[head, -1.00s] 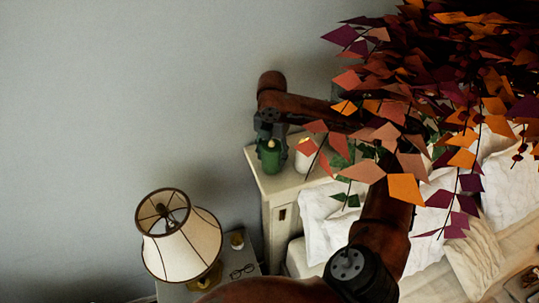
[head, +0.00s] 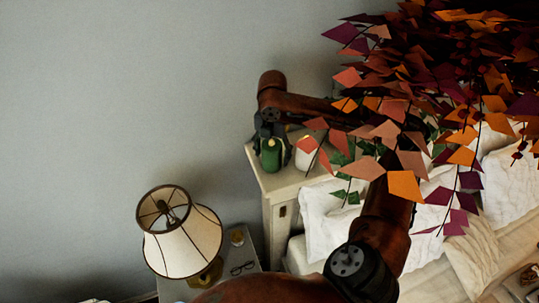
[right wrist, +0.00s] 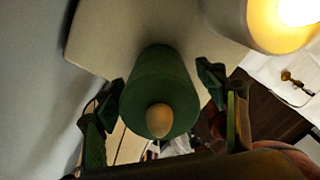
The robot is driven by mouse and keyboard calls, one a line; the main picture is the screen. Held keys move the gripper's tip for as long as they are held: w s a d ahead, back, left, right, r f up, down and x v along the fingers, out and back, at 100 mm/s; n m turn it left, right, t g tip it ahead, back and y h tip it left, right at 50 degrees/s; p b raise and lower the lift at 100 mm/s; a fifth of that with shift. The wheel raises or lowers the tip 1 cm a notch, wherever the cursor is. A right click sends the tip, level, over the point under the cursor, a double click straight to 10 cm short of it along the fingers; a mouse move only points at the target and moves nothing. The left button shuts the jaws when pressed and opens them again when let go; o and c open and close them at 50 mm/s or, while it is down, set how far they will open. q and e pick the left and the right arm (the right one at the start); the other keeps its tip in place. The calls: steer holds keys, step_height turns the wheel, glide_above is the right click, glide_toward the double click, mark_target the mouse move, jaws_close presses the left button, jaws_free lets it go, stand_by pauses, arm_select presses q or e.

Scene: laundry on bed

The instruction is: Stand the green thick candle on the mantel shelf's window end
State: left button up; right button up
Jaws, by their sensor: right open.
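The green thick candle (head: 271,157) stands upright on the left end of the pale mantel shelf (head: 277,185) in the head view. My right gripper (head: 270,133) is over its top, with fingers spread on either side. In the right wrist view, the candle (right wrist: 158,95) is between the open fingers of the gripper (right wrist: 162,82), with gaps at both sides. Its pale rounded tip faces the camera. My left gripper is not in view.
A white candle (head: 305,154) stands close to the right of the green one; its glowing top shows in the wrist view (right wrist: 270,22). Autumn leaves (head: 440,100) hide the shelf's far part. A lamp (head: 182,238) stands on a side table below, with glasses beside it.

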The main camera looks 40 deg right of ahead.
step_height(320, 180, up, 11)
steer(key=shift+f+b, duration=0.2)
steer(key=shift+b, duration=0.9)
steer(key=shift+r, duration=0.8)
